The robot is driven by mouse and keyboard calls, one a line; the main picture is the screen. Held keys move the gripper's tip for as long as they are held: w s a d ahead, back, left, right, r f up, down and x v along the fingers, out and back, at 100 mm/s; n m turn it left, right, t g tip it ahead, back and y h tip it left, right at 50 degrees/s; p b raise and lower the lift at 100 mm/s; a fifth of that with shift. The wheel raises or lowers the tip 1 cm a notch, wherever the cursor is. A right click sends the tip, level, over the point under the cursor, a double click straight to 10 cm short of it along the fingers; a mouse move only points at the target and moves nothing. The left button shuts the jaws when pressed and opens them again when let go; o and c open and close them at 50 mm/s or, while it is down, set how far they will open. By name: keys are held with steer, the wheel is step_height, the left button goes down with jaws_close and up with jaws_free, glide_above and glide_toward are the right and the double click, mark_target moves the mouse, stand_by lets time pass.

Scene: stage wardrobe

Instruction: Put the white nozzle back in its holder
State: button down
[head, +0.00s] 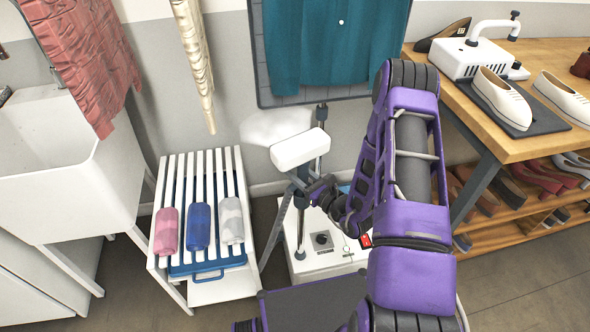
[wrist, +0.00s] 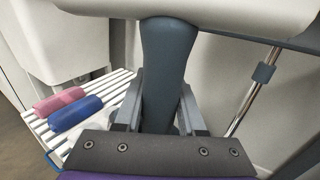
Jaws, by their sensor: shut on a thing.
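The white nozzle (head: 300,150) is a wide rounded head on a dark grey handle, and it is held up off the floor. In the wrist view the handle (wrist: 166,65) stands between my two fingers, with the white head (wrist: 200,10) across the top. My gripper (head: 302,186) is shut on this handle. A pale cloud of steam (head: 268,127) shows at the nozzle's left. The steamer's pole (head: 320,143) rises just behind and right of the nozzle. A dark piece at the pole's top (head: 322,112) may be the holder; I cannot tell for sure.
The white steamer base (head: 338,262) stands on the floor below. A slatted white stand (head: 170,180) with several rolled cloths is at left, beside a sink (head: 60,150). A teal garment (head: 335,45) hangs behind. A wooden shoe bench (head: 550,60) is at right.

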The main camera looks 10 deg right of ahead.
steer(key=shift+f, duration=0.35)
steer(key=c, duration=0.8)
jaws_free()
steer(key=shift+o, duration=0.2)
steer(key=v, duration=1.1)
steer(key=shift+b, duration=0.35)
steer(key=shift+a, duration=0.1)
